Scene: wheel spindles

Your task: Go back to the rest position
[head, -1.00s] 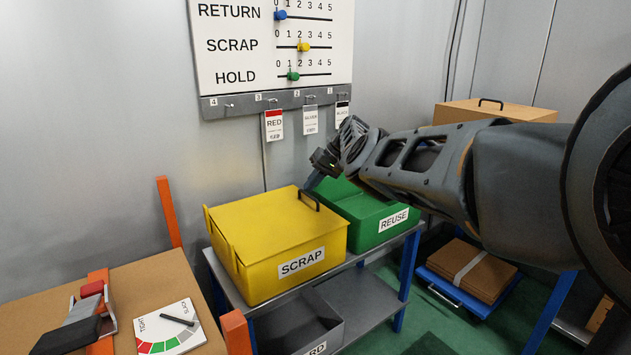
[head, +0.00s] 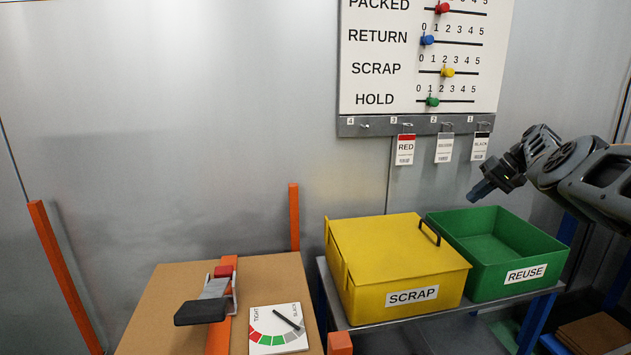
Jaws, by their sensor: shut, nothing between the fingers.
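My gripper (head: 482,191) is at the right of the head view, at the end of my dark arm. It hangs in the air above the back part of the open green REUSE bin (head: 530,271), pointing down and to the left. Its fingers are together and hold nothing. The visible floor of the green bin is empty.
A yellow lidded SCRAP bin (head: 395,265) stands left of the green bin on a metal shelf. Tags hang under the wall board (head: 425,55). Orange posts flank the bench.

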